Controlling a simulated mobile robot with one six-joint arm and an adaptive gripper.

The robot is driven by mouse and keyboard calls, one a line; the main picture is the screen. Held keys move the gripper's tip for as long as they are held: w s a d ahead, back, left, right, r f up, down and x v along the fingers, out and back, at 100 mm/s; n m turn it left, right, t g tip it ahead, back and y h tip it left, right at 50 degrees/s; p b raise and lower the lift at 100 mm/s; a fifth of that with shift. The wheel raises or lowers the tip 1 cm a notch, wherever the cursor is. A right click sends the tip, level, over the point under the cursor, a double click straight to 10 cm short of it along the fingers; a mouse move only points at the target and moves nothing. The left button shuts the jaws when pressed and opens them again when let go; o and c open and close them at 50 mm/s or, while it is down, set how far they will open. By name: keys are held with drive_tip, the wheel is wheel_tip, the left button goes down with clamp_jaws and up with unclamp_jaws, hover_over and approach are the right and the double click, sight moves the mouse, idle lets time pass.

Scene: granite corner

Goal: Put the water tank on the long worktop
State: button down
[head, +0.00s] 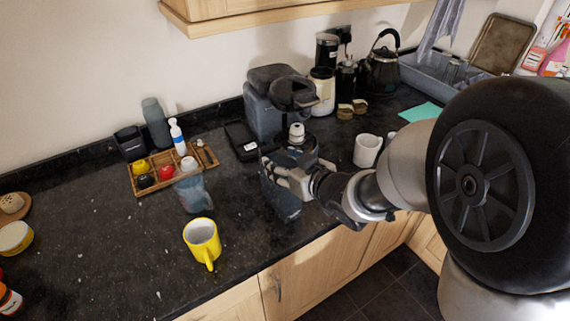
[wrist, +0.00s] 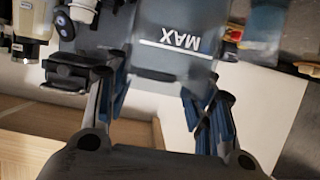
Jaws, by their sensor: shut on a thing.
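The water tank (wrist: 165,55) is a grey, see-through container with a white line and the word MAX, upside down in the wrist view. My gripper (wrist: 155,90) is shut on it, with one finger on each side. In the head view the tank (head: 280,201) shows as a dark blue-grey shape at my gripper (head: 287,182), partly hidden by the fingers. It is near the front edge of the long worktop (head: 110,235), a dark speckled counter, in front of the coffee machine (head: 264,112). I cannot tell whether the tank touches the worktop.
A yellow mug (head: 202,242) and a translucent bluish pouch or cup (head: 192,194) stand left of the tank. A wooden tray (head: 137,186) with small items lies behind them. A white cup (head: 367,151) stands to the right. The worktop's left middle is clear.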

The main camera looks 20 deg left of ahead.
drive_tip(key=shift+r, duration=0.25)
drive_tip(key=c, duration=1.2)
unclamp_jaws()
drive_tip(key=shift+f, duration=0.3)
drive_tip(key=o, duration=0.5)
drive_tip(key=shift+c, duration=0.2)
